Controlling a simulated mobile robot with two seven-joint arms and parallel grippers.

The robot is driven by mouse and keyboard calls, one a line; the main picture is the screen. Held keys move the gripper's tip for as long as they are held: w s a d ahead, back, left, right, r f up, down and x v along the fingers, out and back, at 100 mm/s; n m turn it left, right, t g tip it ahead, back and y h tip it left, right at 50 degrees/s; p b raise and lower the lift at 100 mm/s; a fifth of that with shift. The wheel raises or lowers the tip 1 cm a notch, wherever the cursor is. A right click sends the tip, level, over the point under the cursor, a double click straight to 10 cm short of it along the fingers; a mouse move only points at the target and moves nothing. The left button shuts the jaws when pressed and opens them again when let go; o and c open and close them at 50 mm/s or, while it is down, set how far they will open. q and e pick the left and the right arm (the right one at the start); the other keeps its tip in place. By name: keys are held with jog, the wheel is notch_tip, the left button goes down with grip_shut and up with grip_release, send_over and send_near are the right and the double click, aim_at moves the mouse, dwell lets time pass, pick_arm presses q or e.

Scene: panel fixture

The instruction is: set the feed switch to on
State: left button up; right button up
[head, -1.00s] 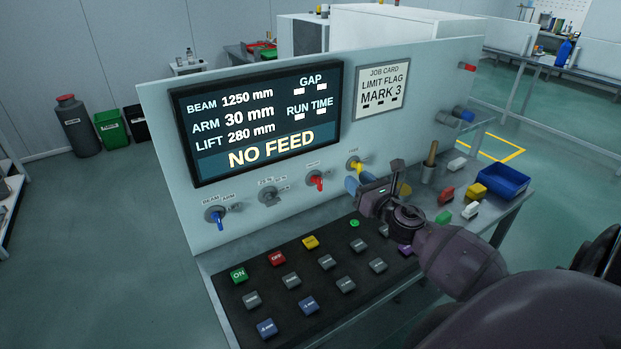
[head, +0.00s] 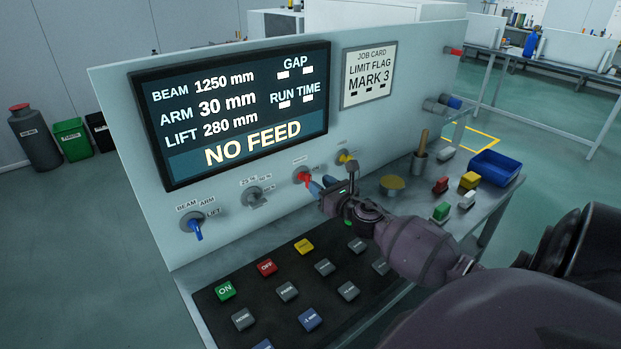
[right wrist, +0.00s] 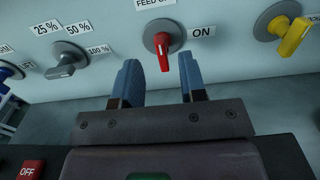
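The feed switch is a red lever on a grey round base on the upright panel. In the head view it (head: 303,177) is just left of my right gripper (head: 322,188). In the right wrist view the red lever (right wrist: 163,50) hangs nearly straight down, with a cut-off "FEED O…" label above and an "ON" label (right wrist: 202,31) to its right. My right gripper (right wrist: 160,82) is open, its two blue fingers apart below the lever, one to each side and not visibly touching it. My left gripper is not in view. The panel's display (head: 245,110) reads "NO FEED".
A grey switch (head: 254,197) and a blue switch (head: 194,225) are left of the feed switch; a yellow switch (head: 345,158) is right. A keypad (head: 325,310) lies below my right arm. A blue bin (head: 496,168) and small blocks stand on the bench at right.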

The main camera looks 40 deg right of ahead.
aim_at(310, 178)
jog(key=w, duration=0.3)
jog(key=shift+w+d, duration=0.2)
jog(key=shift+w, duration=0.1)
jog(key=shift+w+d, duration=0.1)
jog(key=shift+w, duration=0.55)
grip_shut()
